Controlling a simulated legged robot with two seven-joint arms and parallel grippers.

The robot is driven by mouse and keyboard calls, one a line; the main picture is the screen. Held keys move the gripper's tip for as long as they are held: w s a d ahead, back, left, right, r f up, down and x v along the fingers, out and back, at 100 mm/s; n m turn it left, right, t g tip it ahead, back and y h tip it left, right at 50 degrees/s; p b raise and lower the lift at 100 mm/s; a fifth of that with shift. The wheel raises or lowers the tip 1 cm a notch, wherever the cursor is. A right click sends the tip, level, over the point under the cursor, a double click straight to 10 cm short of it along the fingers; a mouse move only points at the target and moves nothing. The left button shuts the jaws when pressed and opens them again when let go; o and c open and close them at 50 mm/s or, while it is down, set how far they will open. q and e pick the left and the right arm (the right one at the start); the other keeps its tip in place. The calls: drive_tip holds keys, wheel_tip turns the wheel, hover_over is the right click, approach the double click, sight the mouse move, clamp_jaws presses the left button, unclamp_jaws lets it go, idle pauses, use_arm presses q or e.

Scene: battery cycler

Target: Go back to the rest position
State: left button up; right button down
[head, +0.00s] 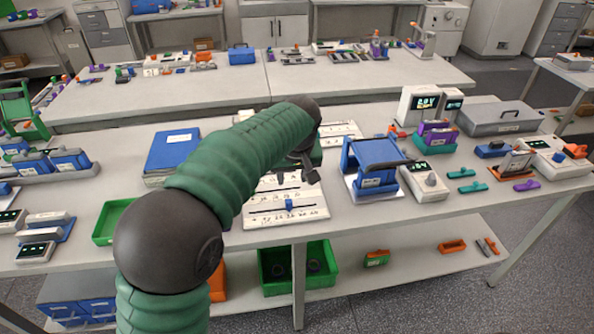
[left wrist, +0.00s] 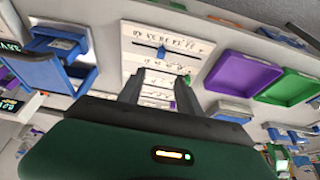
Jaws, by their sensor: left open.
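My left arm comes in from the lower left in the head view and reaches over the front workbench (head: 360,215). My left gripper (head: 308,168) is above the white slider boards (head: 305,213) and partly hidden behind my own forearm. In the left wrist view, the gripper (left wrist: 160,84) has its two fingers apart with nothing between them. The white slider board (left wrist: 160,38) with a blue slider shows beyond the fingertips. I cannot tell how far the fingers are above the board. My right gripper is not in view.
A blue stand (head: 372,163) and a grey meter (head: 424,180) stand right of the gripper. A blue binder (head: 171,150) and green tray (head: 108,228) lie left. A purple tray (left wrist: 240,76) shows in the left wrist view. A green bin (head: 275,285) is on the lower shelf.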

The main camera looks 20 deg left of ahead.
use_arm(q)
drive_tip(key=shift+f, duration=0.1)
drive_tip(key=s+d+f+m+h, duration=0.1)
drive_tip(key=s+d+f+m, duration=0.1)
drive_tip(key=s+f, duration=0.6)
drive_tip(key=s+d+f+m+g+h, duration=0.1)
drive_tip(key=s+f+m, duration=0.3)
drive_tip(key=s, duration=1.2)
wheel_tip(320, 180, down, 4)
drive_tip(key=shift+d+f+p, duration=0.1)
drive_tip(key=shift+d+p, duration=0.25)
drive_tip(key=shift+p, duration=0.05)
